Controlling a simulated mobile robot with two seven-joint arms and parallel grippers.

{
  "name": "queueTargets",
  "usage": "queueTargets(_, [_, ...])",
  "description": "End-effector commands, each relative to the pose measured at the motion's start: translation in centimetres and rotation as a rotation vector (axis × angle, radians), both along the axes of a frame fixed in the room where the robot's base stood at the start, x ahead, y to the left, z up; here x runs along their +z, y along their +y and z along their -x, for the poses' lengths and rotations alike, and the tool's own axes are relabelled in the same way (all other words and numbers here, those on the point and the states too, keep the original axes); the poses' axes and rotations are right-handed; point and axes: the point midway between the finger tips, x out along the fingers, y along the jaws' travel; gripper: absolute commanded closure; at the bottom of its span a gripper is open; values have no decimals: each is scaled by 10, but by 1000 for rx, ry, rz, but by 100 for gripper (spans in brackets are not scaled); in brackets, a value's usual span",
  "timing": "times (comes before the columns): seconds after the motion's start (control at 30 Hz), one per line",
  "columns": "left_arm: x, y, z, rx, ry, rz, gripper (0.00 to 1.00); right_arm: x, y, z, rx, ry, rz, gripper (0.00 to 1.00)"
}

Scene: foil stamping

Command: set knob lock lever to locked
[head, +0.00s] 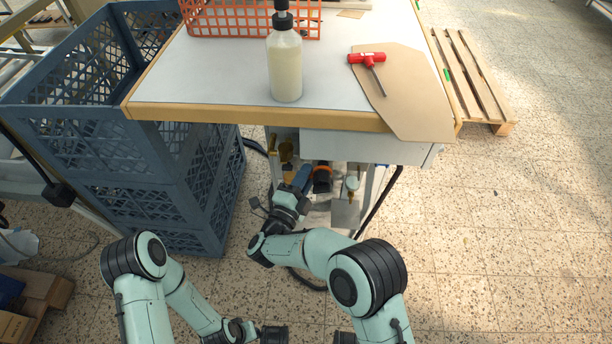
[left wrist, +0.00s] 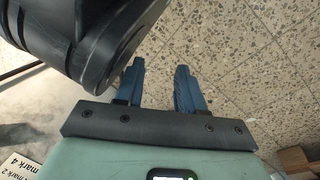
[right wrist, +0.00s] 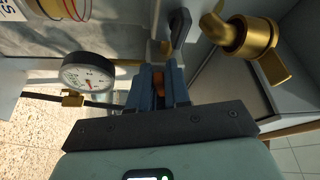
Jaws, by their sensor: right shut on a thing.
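My right gripper (head: 303,178) reaches in under the front of the table. In the right wrist view its blue fingers (right wrist: 160,80) are close together on a small orange part (right wrist: 159,84), which shows between them. This part may be the knob lock lever; I cannot tell its setting. A dark upright piece (right wrist: 179,27) stands just beyond the fingertips. In the head view an orange and black fitting (head: 322,178) is right beside the gripper. My left gripper (left wrist: 160,85) is open and empty above the floor.
A round gauge (right wrist: 88,73) and a brass valve (right wrist: 245,38) flank the right fingers. The table (head: 220,75) overhangs the arm and carries a bottle (head: 285,65), an orange basket (head: 235,20) and a red-handled tool (head: 368,58). Blue crates (head: 150,150) stand left.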

Motion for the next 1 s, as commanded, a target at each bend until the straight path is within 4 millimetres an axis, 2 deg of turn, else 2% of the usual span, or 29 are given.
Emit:
queueTargets(0.17, [0, 0, 0, 0, 0, 0, 62, 0, 1, 0, 2, -1, -1, 100])
queueTargets(0.2, [0, 0, 0, 0, 0, 0, 62, 0, 1, 0, 2, -1, -1, 73])
queueTargets(0.23, [0, 0, 0, 0, 0, 0, 62, 0, 1, 0, 2, -1, -1, 63])
queueTargets(0.27, [0, 0, 0, 0, 0, 0, 62, 0, 1, 0, 2, -1, -1, 62])
queueTargets(0.53, [0, 0, 0, -1, -1, 0, 62, 0, 1, 1, 1, -1, 0, 62])
queueTargets(0.67, [3, -1, -3, -1, -11, 0, 62, -1, 4, 8, 3, 0, 1, 62])
queueTargets(0.77, [9, -2, -9, -2, -30, 0, 62, -2, 11, 23, 4, 2, 2, 62])
queueTargets(1.0, [25, -4, -27, -5, -92, -6, 62, -9, 31, 74, 7, 2, 2, 62])
